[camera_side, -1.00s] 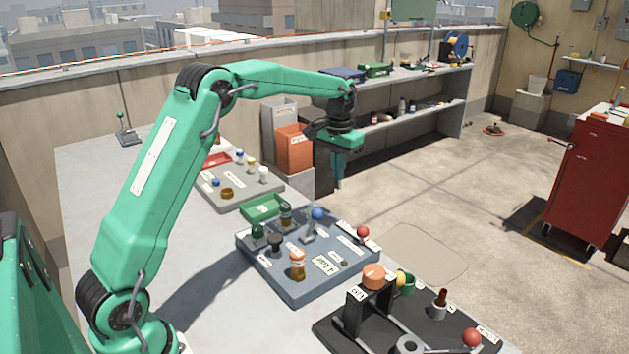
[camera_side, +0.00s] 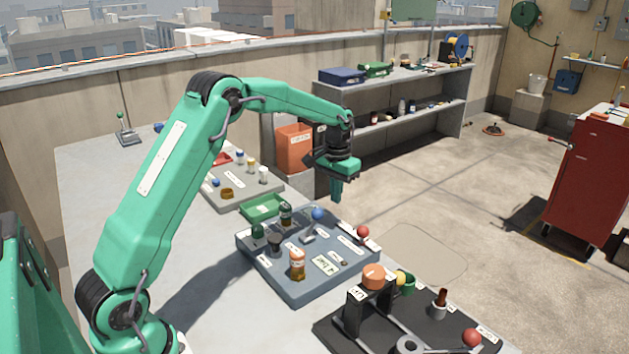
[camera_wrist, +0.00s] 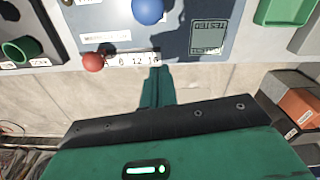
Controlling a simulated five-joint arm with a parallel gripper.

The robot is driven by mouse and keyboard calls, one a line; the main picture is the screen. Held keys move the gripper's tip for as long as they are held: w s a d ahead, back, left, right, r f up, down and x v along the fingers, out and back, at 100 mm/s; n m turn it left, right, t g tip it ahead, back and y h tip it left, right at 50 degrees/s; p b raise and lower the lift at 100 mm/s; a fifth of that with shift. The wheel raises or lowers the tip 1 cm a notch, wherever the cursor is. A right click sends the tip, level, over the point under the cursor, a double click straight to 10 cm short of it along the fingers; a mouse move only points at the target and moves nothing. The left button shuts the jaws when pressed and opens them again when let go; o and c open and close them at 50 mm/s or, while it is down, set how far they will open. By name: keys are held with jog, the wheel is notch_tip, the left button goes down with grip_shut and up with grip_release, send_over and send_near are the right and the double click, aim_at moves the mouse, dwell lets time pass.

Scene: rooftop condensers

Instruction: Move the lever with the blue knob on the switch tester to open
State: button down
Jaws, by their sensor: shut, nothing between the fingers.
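The switch tester (camera_side: 300,287) is a blue-grey panel on the bench. Its lever's blue knob (camera_side: 317,214) stands near the panel's back edge. In the wrist view the blue knob (camera_wrist: 148,10) is at the top edge, partly cut off, and its shaft is hidden. My gripper (camera_side: 337,200) is shut and empty, pointing down, above and slightly right of the blue knob in the side view, apart from it. In the wrist view the shut fingertips (camera_wrist: 158,72) lie below the knob, near a numbered scale strip.
A red knob (camera_side: 363,232) sits on the tester's right corner, close to the gripper; it also shows in the wrist view (camera_wrist: 92,61). A green tray (camera_side: 262,208) lies beside the tester. A dark panel (camera_side: 400,335) with an orange knob (camera_side: 374,277) stands in front.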

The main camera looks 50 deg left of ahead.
aim_at(314, 222)
notch_tip(314, 222, down, 2)
jog(key=shift+f, duration=0.2)
jog(key=shift+s+f, duration=0.15)
jog(key=shift+f, duration=0.1)
jog(key=shift+s+d+r, duration=0.1)
jog(key=shift+s+r, duration=0.1)
jog(key=shift+s, duration=0.35)
jog(key=shift+s+d+r, duration=0.1)
jog(key=shift+s+r, duration=0.15)
jog(key=shift+s, duration=0.35)
jog(key=shift+s+d+r, duration=0.1)
jog(key=shift+s+r, duration=0.1)
jog(key=shift+s, duration=0.35)
